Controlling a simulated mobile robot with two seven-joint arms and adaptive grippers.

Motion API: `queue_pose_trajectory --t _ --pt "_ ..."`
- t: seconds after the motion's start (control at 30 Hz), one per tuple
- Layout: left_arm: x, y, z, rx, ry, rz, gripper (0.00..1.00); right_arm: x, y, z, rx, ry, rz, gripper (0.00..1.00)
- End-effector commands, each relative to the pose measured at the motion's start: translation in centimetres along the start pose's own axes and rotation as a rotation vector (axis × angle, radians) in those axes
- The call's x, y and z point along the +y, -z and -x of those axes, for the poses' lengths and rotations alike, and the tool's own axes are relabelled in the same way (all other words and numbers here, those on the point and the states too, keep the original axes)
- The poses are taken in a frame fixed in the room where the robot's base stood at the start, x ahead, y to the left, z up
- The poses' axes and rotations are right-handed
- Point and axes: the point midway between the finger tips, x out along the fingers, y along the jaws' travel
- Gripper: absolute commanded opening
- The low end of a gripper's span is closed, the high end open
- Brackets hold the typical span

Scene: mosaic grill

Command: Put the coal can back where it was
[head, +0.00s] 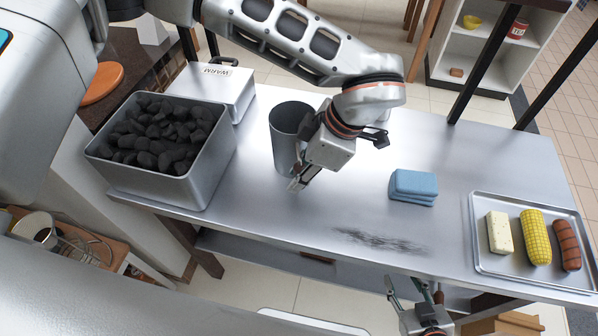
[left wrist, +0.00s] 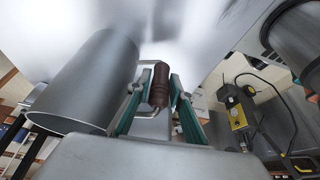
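The coal can (head: 286,128) is a dark grey metal cylinder, upright at the middle of the metal table, right of the coal bin. It also shows large at the left of the left wrist view (left wrist: 85,85). My left gripper (head: 297,182) is at the can's right side. In the left wrist view its green-padded fingers (left wrist: 161,92) close on both sides of the can's brown handle (left wrist: 160,84). Whether the can's base touches the table is unclear. My right gripper (head: 415,290) is open and empty at the table's front edge.
A metal bin of black coal (head: 200,165) stands at the left, with a white box (head: 226,92) behind it. A blue sponge (head: 413,187) lies right of centre, near a dark smudge (head: 382,241). A food tray (head: 480,238) is at the right.

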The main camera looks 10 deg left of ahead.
Motion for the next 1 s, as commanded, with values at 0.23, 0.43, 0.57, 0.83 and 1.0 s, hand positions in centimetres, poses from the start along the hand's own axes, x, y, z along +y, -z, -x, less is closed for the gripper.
queue_pose_trajectory --t 0.23,0.43,0.57,0.83,1.0 --pt "0.0 0.0 0.1 0.000 0.000 0.000 0.34 0.0 0.1 0.0 0.001 -0.001 0.000 0.40" --pt "0.0 0.2 0.5 -0.001 -0.001 0.001 0.34 0.1 0.3 0.1 0.003 -0.001 0.000 0.40" --pt "0.1 0.1 1.9 -0.001 -0.005 0.001 0.34 0.1 0.3 0.1 0.003 -0.001 -0.001 0.40" --pt "0.1 0.1 7.5 -0.001 -0.006 0.002 0.34 0.0 0.4 0.1 0.005 0.000 -0.003 0.40" --pt "0.1 0.1 10.4 -0.001 -0.003 0.001 0.34 0.0 0.5 0.2 0.005 0.001 -0.005 0.40"
